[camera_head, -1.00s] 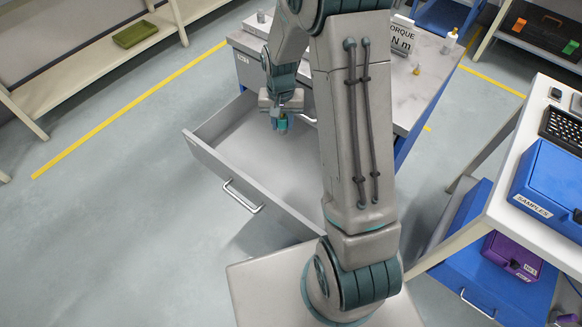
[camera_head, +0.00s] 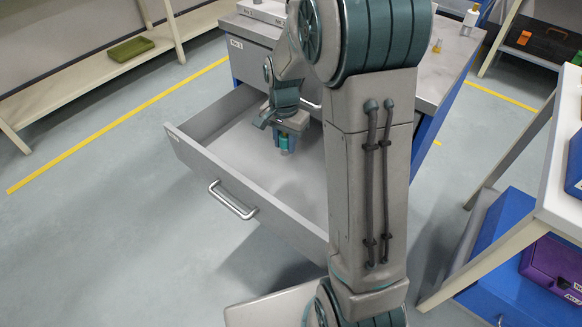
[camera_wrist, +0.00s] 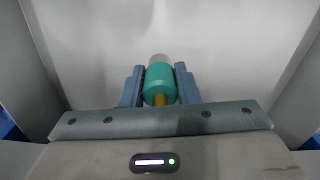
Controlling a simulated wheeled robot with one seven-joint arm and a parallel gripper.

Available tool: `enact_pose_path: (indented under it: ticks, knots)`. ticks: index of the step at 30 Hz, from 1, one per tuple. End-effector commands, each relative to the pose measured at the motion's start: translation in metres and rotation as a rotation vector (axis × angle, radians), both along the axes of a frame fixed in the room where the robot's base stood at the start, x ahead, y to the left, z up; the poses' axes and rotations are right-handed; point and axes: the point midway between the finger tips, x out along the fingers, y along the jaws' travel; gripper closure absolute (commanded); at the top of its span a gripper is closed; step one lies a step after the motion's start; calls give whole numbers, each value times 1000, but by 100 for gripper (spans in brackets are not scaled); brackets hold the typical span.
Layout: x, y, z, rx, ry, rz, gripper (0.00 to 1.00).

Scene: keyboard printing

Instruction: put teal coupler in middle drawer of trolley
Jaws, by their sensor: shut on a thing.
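The teal coupler (camera_head: 285,143) is a small teal cylinder held at the end of my arm. In the wrist view the teal coupler (camera_wrist: 160,80) shows a grey end and a brass-coloured end, between the two blue fingers. My gripper (camera_head: 285,147) is shut on it; it also shows in the wrist view (camera_wrist: 160,84). The open drawer (camera_head: 225,175) of the grey-topped trolley (camera_head: 250,62) is pulled out, and the gripper is over its inside. The visible drawer floor is bare. I cannot tell whether the coupler touches it. My arm hides the drawer's right part.
A white bench (camera_head: 562,130) with a blue box stands at the right, with a purple box (camera_head: 552,268) below it. A shelf (camera_head: 90,75) with a green tray (camera_head: 131,49) is at the back left. The floor left of the drawer is clear.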

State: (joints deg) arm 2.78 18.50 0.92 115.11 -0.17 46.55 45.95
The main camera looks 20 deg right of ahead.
Motion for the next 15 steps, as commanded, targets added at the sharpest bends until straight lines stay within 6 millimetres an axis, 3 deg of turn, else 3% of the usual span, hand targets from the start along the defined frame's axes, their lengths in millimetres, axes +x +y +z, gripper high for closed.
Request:
enact_pose_path:
  ticks: [9,15]
  knots:
    - [-1,0,-53,1,5,-9,100]
    - [0,0,-68,1,2,-9,100]
